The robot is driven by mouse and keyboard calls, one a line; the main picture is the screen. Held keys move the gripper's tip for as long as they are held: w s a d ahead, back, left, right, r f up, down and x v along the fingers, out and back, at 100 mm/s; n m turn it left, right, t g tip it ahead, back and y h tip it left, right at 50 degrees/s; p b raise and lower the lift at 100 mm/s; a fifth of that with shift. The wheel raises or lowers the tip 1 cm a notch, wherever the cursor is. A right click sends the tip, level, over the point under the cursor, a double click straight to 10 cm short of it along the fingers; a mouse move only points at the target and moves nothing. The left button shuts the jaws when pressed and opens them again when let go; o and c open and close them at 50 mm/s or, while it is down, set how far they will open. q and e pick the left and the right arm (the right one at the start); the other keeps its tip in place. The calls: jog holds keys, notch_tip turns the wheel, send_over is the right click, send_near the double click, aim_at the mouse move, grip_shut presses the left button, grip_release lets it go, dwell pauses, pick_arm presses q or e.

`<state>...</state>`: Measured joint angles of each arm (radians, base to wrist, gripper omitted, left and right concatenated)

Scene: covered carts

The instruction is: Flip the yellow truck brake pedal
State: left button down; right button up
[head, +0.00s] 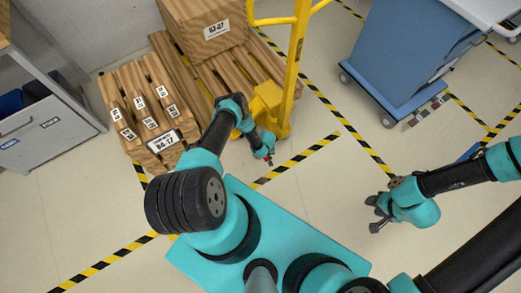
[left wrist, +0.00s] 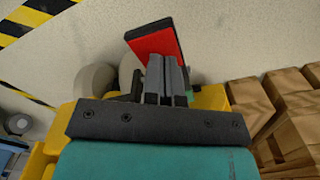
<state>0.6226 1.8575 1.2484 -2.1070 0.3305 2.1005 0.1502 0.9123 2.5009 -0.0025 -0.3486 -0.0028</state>
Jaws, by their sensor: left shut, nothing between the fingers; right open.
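The yellow truck (head: 272,105) stands at the top centre of the head view, its upright post rising above its base. A red pedal with a dark edge (left wrist: 155,42) shows tilted in the left wrist view, just beyond my left fingertips. My left gripper (head: 269,158) is low beside the truck's base, and its shut, empty fingers also show in the left wrist view (left wrist: 167,75). They overlap the pedal's lower edge in the picture; I cannot tell whether they touch it. My right gripper (head: 376,213) is open and empty over the floor at the right, far from the truck.
A blue covered cart (head: 405,55) is at the upper right, and a grey shelf cart (head: 45,125) at the left. Striped floor tape surrounds open floor.

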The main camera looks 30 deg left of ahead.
pick_arm(q)
jog(key=shift+f, duration=1.05)
dwell(0.8)
jog(key=shift+r, duration=3.5)
